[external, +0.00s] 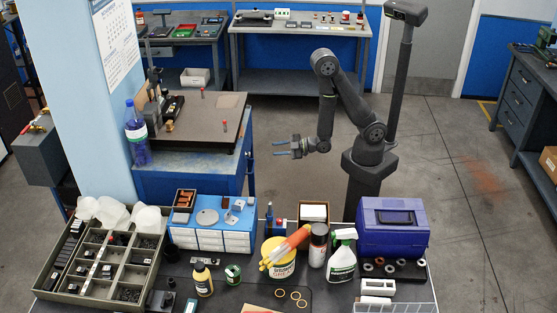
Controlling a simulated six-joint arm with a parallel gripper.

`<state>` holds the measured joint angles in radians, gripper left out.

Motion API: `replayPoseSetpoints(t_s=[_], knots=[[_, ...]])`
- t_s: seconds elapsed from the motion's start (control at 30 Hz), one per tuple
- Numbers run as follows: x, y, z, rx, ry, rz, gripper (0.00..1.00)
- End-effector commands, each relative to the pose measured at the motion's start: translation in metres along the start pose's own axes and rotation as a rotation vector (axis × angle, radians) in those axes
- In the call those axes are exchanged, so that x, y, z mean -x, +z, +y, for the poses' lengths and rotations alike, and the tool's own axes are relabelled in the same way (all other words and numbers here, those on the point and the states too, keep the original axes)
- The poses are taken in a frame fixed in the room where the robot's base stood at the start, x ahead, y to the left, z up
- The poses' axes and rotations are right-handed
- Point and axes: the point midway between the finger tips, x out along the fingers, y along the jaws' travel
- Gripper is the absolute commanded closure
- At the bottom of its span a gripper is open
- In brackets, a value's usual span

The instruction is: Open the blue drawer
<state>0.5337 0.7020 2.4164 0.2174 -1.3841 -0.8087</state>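A blue bench cabinet (190,181) with a brown top stands left of my arm. No drawer outline or handle on it is clear to me, and its side toward my arm is mostly turned away. A small blue unit with white drawer fronts (212,236) stands on the front table; its drawers look shut. I cannot tell which of these has the blue drawer.
The brown top (220,107) holds a device and small upright red-tipped parts. The front table is crowded: parts tray (48,262), yellow bucket (282,266), spray bottle (342,260), blue toolbox (393,232). Floor (450,170) at right is clear.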

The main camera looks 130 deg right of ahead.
Motion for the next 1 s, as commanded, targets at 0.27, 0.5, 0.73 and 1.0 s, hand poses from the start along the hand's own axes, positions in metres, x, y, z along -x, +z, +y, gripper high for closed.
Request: replayPoseSetpoints(t_s=[0.27,0.5,0.73,1.0], knots=[[0.004,0.022,-0.016,0.155,-0.004,-0.017,0.69],[0.010,0.039,-0.028,0.292,-0.006,-0.028,0.69],[0.017,0.055,-0.039,0.422,-0.011,-0.037,0.69],[0.026,0.073,-0.051,0.577,-0.019,-0.045,0.69]])
